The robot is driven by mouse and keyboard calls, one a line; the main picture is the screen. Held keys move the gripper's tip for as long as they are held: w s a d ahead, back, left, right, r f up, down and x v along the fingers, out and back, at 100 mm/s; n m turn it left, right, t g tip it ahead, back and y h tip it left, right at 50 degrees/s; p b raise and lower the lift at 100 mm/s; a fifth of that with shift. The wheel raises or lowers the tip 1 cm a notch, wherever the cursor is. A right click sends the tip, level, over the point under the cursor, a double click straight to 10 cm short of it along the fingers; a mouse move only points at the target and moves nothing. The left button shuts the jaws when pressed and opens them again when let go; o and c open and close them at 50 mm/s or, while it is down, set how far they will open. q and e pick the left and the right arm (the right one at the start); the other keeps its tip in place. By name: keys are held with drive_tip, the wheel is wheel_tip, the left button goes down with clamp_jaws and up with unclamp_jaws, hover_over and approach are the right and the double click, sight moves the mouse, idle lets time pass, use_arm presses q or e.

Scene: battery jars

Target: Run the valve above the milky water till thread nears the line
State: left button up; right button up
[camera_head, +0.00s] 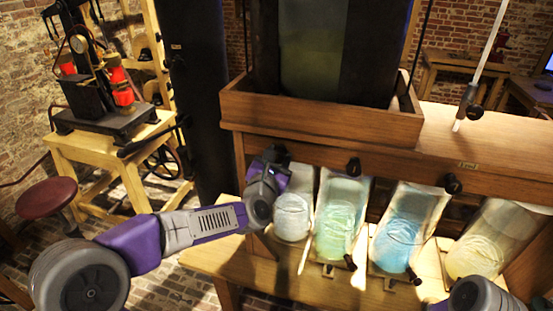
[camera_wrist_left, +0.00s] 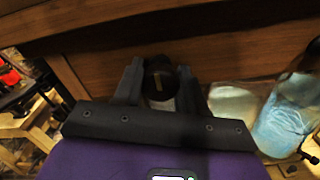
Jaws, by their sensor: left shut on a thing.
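The milky-white water stands in the leftmost glass jar (camera_head: 293,217) on the lower shelf. Its valve has a black knob (camera_wrist_left: 160,78), seen head-on in the left wrist view under the wooden beam. My left gripper (camera_head: 272,165) is at that valve, above the milky jar, and is shut on the knob with one finger on each side. The gripper hides most of the valve in the head view. I cannot make out a thread of water or a level line on this jar. My right gripper is out of view.
To the right stand a green jar (camera_head: 338,222), a blue jar (camera_head: 402,240) and a pale yellow jar (camera_head: 492,240). Black valve knobs (camera_head: 353,167) and (camera_head: 452,184) project from the beam close by. A wooden trough (camera_head: 320,118) is above. A red stool (camera_head: 47,197) stands left.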

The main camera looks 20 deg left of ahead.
use_arm(q)
drive_tip(key=n+b, duration=0.6)
drive_tip(key=b, duration=0.2)
drive_tip(key=shift+f+b, duration=0.2)
drive_tip(key=shift+b, duration=0.2)
drive_tip(key=shift+n, duration=0.3)
drive_tip(key=shift+r, duration=0.2)
drive_tip(key=n+b, duration=0.2)
drive_tip(key=shift+f+b, duration=0.2)
drive_tip(key=shift+b, duration=0.2)
drive_tip(key=shift+n+b, duration=0.35)
drive_tip(key=shift+n, duration=0.05)
drive_tip(key=shift+r+n, duration=0.15)
drive_tip(key=shift+n, duration=0.15)
